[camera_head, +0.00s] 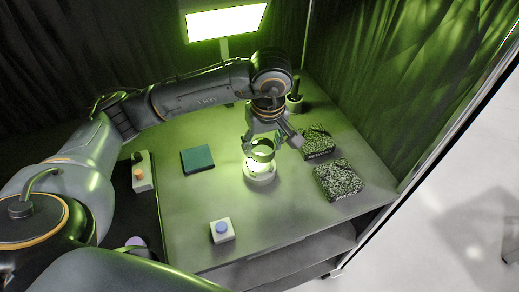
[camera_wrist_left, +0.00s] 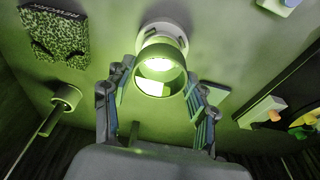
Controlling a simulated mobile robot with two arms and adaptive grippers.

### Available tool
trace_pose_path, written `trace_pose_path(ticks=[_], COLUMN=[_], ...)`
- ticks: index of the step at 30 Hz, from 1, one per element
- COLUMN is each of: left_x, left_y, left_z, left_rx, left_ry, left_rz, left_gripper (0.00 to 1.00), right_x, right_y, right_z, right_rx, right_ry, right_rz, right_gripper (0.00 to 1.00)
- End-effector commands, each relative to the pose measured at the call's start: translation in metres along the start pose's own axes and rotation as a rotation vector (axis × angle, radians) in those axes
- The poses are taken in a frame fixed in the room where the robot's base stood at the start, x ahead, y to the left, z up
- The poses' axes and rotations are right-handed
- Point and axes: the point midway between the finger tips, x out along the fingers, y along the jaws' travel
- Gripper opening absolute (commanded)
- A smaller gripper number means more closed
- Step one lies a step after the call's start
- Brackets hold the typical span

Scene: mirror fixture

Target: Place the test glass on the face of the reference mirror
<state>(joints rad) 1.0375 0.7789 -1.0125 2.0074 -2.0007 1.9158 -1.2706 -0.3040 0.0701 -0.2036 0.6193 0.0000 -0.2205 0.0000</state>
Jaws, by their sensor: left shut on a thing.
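The test glass, a green-rimmed ring (camera_head: 262,152), is held between the fingers of my left gripper (camera_head: 267,141). In the left wrist view the ring (camera_wrist_left: 159,70) sits between the two fingers (camera_wrist_left: 158,88), its opening bright. The reference mirror (camera_head: 260,178) is a pale round piece with a glowing face on the table, right below the ring. In the left wrist view its pale rim (camera_wrist_left: 165,28) shows past the ring, which hides part of the face. I cannot tell whether ring and mirror touch. My right gripper is not in view.
Two patterned boxes (camera_head: 338,181) lie to the right. A dark pot with a rod (camera_head: 294,104) stands behind. A teal pad (camera_head: 197,159) lies left, a white block with a blue knob (camera_head: 222,231) in front. A lit panel (camera_head: 226,22) stands at the back.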

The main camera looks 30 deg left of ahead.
Motion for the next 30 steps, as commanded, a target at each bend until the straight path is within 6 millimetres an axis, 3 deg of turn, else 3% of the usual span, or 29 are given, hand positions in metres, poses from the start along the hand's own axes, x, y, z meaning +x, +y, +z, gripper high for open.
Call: trace_pose_path(ticks=[8, 15, 26, 27, 30], left_x=[0.023, 0.05, 0.056, 0.056, 0.055], left_y=[-0.004, -0.003, -0.003, -0.003, -0.003], left_z=[-0.014, -0.008, -0.007, -0.007, -0.007], left_rx=[-0.001, 0.001, 0.001, 0.001, 0.001], left_ry=[-0.002, -0.001, 0.0, 0.0, 0.0], left_rz=[-0.003, 0.0, 0.002, 0.001, 0.001], left_gripper=[0.19, 0.19, 0.19, 0.59, 0.8], right_x=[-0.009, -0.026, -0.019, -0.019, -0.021], right_y=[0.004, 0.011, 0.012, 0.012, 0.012], right_z=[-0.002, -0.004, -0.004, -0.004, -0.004], right_rx=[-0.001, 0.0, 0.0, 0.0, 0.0], right_ry=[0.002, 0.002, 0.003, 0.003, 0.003], right_rz=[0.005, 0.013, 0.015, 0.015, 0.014], right_gripper=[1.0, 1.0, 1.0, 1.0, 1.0])
